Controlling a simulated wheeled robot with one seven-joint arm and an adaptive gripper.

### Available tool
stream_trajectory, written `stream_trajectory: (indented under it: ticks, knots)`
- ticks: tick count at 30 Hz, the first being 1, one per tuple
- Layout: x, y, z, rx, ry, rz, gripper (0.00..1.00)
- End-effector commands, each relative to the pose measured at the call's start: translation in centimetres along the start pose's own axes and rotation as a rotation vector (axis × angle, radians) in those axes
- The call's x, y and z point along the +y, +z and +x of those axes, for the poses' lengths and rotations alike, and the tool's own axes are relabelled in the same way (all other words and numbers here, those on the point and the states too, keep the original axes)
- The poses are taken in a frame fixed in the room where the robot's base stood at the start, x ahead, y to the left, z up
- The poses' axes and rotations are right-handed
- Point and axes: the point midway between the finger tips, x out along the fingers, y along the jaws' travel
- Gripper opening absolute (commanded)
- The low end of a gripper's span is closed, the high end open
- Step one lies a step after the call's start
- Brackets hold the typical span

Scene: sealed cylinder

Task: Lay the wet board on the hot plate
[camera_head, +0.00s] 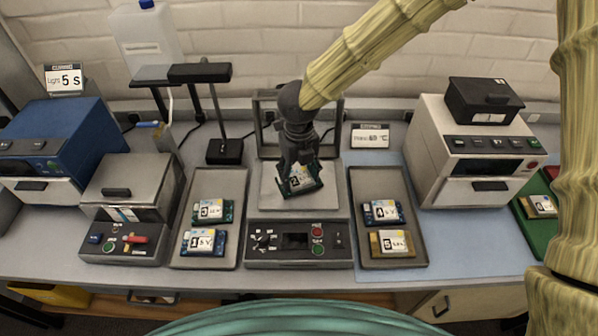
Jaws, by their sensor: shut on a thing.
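My gripper (299,172) points down over the hot plate (269,200) in the middle of the bench. It is shut on a small dark-green board (309,186) with a white label that seems to read 2. The board is over the plate's pale top; I cannot tell whether it touches the surface. The fingers cover part of the board. The hot plate's front panel (297,240) has a black knob, a dark display and red and green buttons. Whether the board is wet cannot be seen.
A left tray (202,256) holds boards 1 (201,242) and 3 (212,210). A right tray (393,259) holds two boards (383,211). A grey lidded machine (134,185), a blue oven (62,140) and a white oven (470,150) stand at the sides. A lamp stand (224,150) is behind.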

Motion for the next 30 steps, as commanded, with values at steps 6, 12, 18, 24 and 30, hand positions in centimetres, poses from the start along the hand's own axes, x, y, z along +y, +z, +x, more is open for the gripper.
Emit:
stream_trajectory:
  ticks: [6, 12, 18, 24, 30]
  knots:
    - [0.0, 0.0, 0.2, 0.0, 0.0, 0.0, 0.73]
    - [0.0, 0.0, 0.2, 0.0, 0.0, 0.0, 0.78]
    - [0.0, 0.0, 0.1, 0.0, 0.0, 0.0, 0.78]
    - [0.0, 0.1, -1.6, -0.003, 0.001, 0.0, 0.78]
    - [0.0, 0.1, -5.2, -0.004, 0.002, 0.001, 0.78]
